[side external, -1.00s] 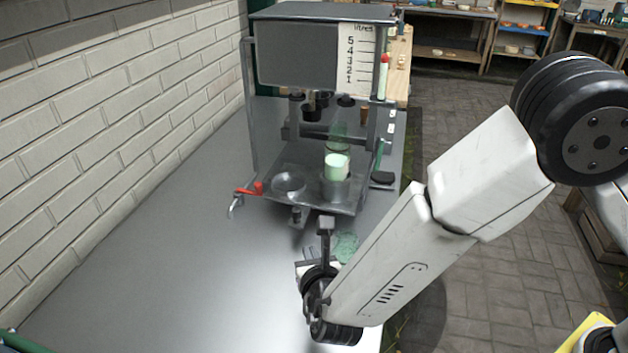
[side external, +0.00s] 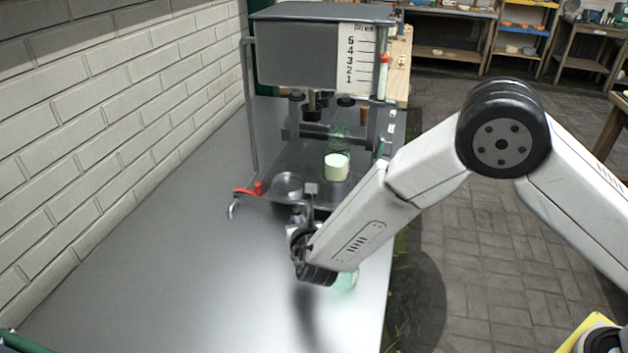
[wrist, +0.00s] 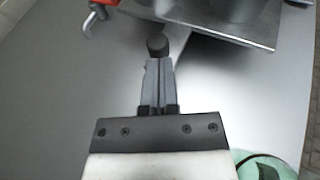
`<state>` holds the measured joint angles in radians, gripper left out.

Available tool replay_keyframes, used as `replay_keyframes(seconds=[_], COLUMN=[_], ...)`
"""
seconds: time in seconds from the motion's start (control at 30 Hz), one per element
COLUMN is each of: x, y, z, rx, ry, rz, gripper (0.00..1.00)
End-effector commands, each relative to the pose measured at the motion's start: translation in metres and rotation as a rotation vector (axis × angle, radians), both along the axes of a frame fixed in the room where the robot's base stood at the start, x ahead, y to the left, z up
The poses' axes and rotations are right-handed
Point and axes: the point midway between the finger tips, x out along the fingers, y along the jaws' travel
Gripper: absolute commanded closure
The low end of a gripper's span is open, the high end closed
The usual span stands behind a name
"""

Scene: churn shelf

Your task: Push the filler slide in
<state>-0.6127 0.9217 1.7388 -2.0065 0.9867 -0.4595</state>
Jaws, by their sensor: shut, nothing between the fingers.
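The filler slide (side external: 262,168) is a grey metal plate under the tank frame, with a round dish (side external: 288,183) at its left. In the wrist view the slide's plate edge (wrist: 225,33) crosses the top, and a dark round knob (wrist: 157,44) lies straight ahead of my fingertips. My gripper (wrist: 159,62) is shut and empty, its tips at the knob; I cannot tell whether they touch. In the side view my gripper (side external: 309,190) is at the slide's front edge and hides part of it.
A grey tank (side external: 297,55) with a litres scale (side external: 357,60) stands above the slide. A red-handled tap (side external: 257,188) is at the slide's front left. A green glass object (side external: 345,281) is partly behind my arm. The bench's left front is clear.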

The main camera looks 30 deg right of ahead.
Motion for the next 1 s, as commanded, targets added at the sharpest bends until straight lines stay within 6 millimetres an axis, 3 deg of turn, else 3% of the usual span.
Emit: replay_keyframes(seconds=[0.43,0.8,1.0], x=[0.003,0.034,0.036], y=[-0.002,-0.033,-0.035], z=[0.000,-0.001,0.000], rx=[0.000,0.001,-0.001], ry=[0.000,0.001,0.001], rz=[-0.001,-0.002,0.000], gripper=[1.00,1.00,1.00])
